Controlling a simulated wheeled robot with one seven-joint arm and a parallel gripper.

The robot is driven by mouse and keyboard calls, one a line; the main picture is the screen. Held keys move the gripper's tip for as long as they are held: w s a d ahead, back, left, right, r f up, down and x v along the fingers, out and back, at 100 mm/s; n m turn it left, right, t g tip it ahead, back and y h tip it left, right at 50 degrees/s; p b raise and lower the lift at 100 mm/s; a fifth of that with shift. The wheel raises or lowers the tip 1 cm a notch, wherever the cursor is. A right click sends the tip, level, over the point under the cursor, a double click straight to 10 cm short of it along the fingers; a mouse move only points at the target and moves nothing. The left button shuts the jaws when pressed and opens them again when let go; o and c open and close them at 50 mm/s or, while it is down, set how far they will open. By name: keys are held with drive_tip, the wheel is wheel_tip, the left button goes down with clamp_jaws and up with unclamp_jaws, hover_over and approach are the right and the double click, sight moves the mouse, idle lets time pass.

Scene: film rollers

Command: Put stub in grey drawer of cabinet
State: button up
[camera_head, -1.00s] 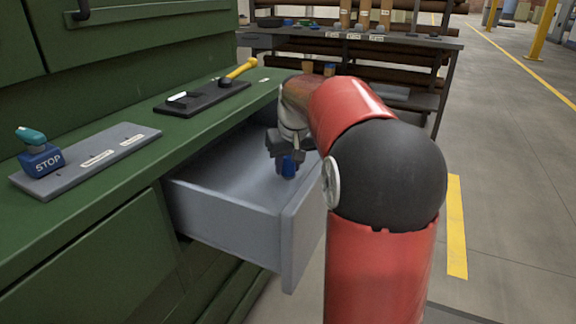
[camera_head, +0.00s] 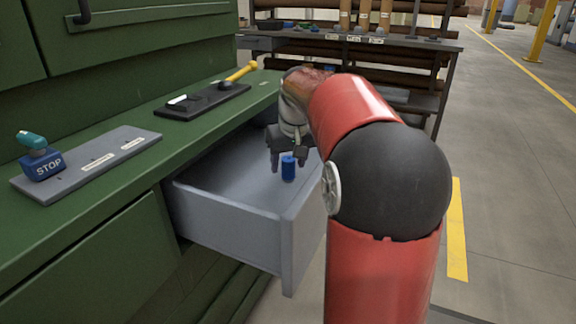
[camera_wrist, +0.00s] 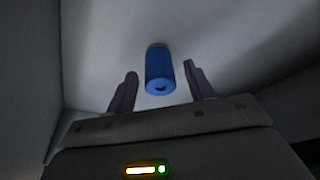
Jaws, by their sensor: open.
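The stub is a small blue cylinder (camera_head: 288,168) standing inside the pulled-out grey drawer (camera_head: 230,214) of the green cabinet (camera_head: 95,230). In the wrist view the blue stub (camera_wrist: 159,70) shows between and beyond the fingertips, apart from both fingers. My gripper (camera_head: 288,160) is open over the drawer, just above and behind the stub. In the wrist view my gripper (camera_wrist: 160,82) has clear gaps on both sides of the stub. The stub's far side is hidden.
A shelf rack (camera_head: 350,40) stands behind. Open floor lies to the right.

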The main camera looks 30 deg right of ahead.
drive_tip(key=p+v, duration=0.1)
drive_tip(key=v, duration=0.9)
